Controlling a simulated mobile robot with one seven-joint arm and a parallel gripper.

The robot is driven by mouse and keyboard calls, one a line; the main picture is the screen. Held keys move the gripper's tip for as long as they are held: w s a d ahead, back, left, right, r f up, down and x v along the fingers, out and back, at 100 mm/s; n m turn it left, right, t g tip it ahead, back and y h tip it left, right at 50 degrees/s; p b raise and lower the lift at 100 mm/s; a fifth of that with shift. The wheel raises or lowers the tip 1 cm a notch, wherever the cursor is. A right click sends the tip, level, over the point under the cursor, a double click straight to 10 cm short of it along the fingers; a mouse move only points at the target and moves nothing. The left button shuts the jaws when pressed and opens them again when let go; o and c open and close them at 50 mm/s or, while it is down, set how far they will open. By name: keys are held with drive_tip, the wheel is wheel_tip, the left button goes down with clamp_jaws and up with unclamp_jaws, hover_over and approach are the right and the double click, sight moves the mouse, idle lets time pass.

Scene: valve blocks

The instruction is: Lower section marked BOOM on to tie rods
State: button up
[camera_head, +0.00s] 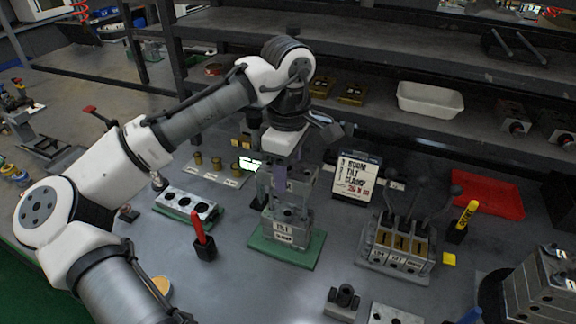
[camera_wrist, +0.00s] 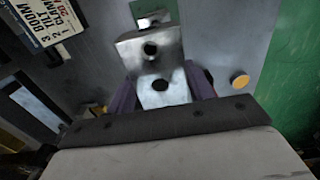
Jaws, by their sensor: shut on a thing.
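My gripper (camera_head: 282,160) points down and is shut on a grey metal section (camera_head: 299,185). A plate on its front is partly covered by a purple finger, so its lettering is hard to read. The held section is upright above a grey valve stack (camera_head: 289,218) with a TILT label, on a green base (camera_head: 257,244). I cannot tell whether a gap remains between them. In the wrist view, purple fingers flank the held section (camera_wrist: 150,47), whose top has dark round holes. The tie rods cannot be made out clearly.
A sign (camera_head: 356,178) listing BOOM, TILT and CLAMP stands behind right. A lever valve bank (camera_head: 398,246) is to the right, a red screwdriver-like tool in a holder (camera_head: 203,243) to the left. A holed block (camera_head: 187,205) and a red tray (camera_head: 487,194) lie further out.

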drive_tip(key=shift+f+b, duration=2.25)
drive_tip(key=shift+f, duration=2.2)
drive_tip(key=o, duration=1.4)
wheel_tip(320, 180, up, 14)
drive_tip(key=shift+f, duration=0.1)
